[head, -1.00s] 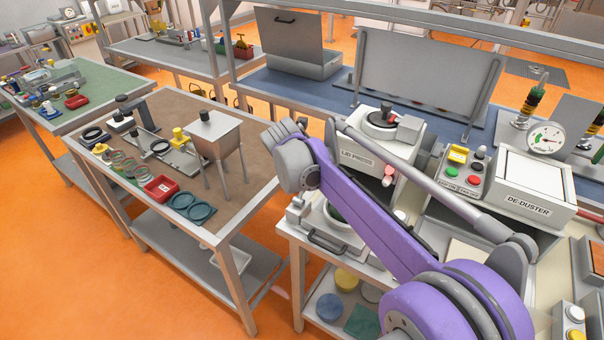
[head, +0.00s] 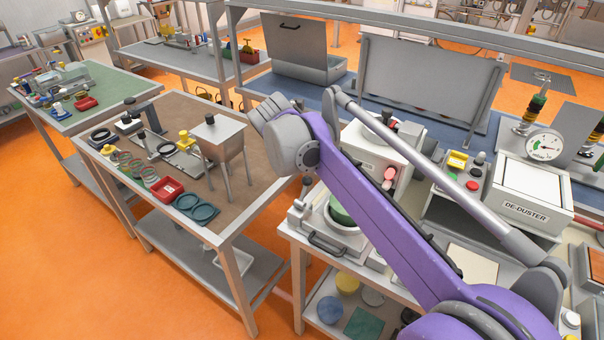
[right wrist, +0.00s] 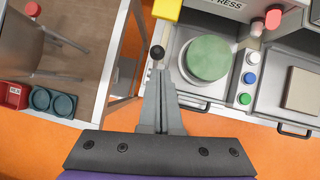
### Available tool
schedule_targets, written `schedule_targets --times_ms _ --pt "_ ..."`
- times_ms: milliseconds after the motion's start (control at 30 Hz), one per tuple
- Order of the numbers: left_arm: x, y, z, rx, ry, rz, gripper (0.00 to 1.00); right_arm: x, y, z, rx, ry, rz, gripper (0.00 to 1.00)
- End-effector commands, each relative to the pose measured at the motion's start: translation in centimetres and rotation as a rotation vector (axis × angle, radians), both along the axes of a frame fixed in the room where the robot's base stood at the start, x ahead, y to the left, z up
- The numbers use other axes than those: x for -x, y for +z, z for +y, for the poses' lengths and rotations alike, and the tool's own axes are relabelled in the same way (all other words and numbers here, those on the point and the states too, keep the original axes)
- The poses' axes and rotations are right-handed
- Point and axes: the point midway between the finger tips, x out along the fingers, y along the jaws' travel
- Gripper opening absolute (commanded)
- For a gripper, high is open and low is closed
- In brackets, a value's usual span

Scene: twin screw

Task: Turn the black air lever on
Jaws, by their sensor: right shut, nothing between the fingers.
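A black ball knob (right wrist: 157,52) on a short stem, which looks like the black air lever, shows in the right wrist view at the left front of the lid press (right wrist: 215,22). My right gripper (right wrist: 161,70) is shut and empty, its fingertips just short of the knob. I cannot tell whether they touch the stem. My left gripper is not in view.
A green disc (right wrist: 208,58) sits in the press's round seat. White, blue, green and red buttons (right wrist: 249,78) stand to its right. A yellow block (right wrist: 167,8) lies beyond the knob. A brown-topped table (head: 225,215) stands to the left, across a floor gap.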

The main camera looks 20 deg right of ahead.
Motion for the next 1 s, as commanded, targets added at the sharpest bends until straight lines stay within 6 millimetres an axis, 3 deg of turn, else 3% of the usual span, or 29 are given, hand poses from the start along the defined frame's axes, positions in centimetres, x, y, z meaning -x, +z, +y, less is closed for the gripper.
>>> schedule_targets --times_ms 100,333,800,900,1000 --pt "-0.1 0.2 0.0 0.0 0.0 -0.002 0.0 0.4 2.0 0.2 0.0 0.0 0.0 0.0" --pt "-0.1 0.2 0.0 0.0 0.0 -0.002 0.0 0.7 3.5 0.3 0.0 0.0 0.0 0.0" --pt "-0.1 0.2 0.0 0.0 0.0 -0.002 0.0 0.9 3.4 0.2 -0.008 -0.012 -0.004 0.0" --pt "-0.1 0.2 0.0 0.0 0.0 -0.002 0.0 2.1 2.9 0.1 -0.063 -0.09 -0.036 0.0" --pt "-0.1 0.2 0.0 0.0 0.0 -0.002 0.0 4.8 1.6 -0.1 -0.186 -0.27 -0.104 0.0"
